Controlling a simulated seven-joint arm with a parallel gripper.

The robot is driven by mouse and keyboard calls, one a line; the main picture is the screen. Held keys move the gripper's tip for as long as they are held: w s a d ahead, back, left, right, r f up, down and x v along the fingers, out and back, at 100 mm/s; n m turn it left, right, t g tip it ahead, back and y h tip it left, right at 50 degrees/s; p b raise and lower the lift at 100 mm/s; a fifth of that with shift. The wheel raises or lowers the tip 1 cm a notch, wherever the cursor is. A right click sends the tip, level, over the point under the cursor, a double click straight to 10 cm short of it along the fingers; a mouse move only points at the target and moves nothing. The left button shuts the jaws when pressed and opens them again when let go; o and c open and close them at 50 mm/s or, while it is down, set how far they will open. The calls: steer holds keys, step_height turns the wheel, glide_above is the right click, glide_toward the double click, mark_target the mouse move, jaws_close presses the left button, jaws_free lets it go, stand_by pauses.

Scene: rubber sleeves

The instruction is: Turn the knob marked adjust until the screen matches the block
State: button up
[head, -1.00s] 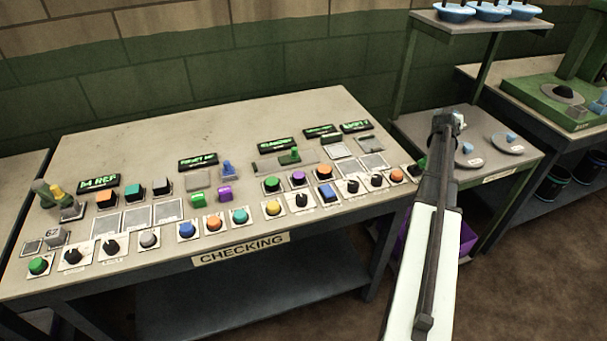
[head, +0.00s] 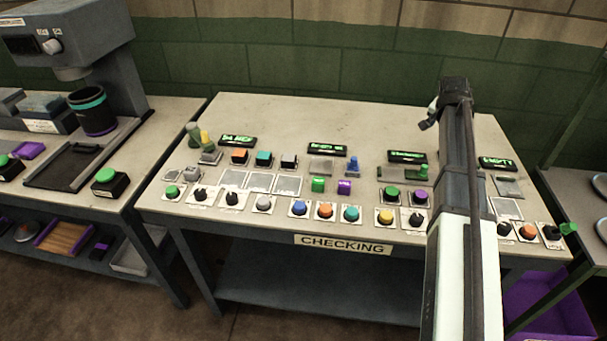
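The checking table (head: 367,120) carries a panel of controls and several small screens with green characters. One screen (head: 237,140) is at the left; others are in the middle (head: 327,150), right of the middle (head: 407,157) and at the right (head: 497,162). Their text is too small to read surely. A small grey block (head: 193,173) sits at the left end. Black knobs stand near it (head: 199,195) (head: 232,198) and farther right (head: 417,220); I cannot read which is marked adjust. My gripper (head: 430,116) is up over the table's back, away from the knobs; its fingers are unclear.
Green (head: 194,132) and yellow levers rise at the panel's left. Coloured buttons crowd the front row. My arm hides part of the panel's right side. A machine with a dark cup (head: 93,112) stands on the left table. The checking table's back is clear.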

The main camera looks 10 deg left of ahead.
steer(key=s+a+r+n+g+y, duration=0.1)
steer(key=a, duration=1)
steer(key=s+a+r+g+y, duration=0.1)
steer(key=s+a, duration=0.1)
steer(key=a, duration=1)
step_height(320, 180, up, 3)
steer(key=n+g, duration=0.4)
steer(key=n, duration=0.1)
glide_above(199, 192)
step_height(199, 192, down, 13)
steer(key=shift+r, duration=0.1)
steer(key=c, duration=1)
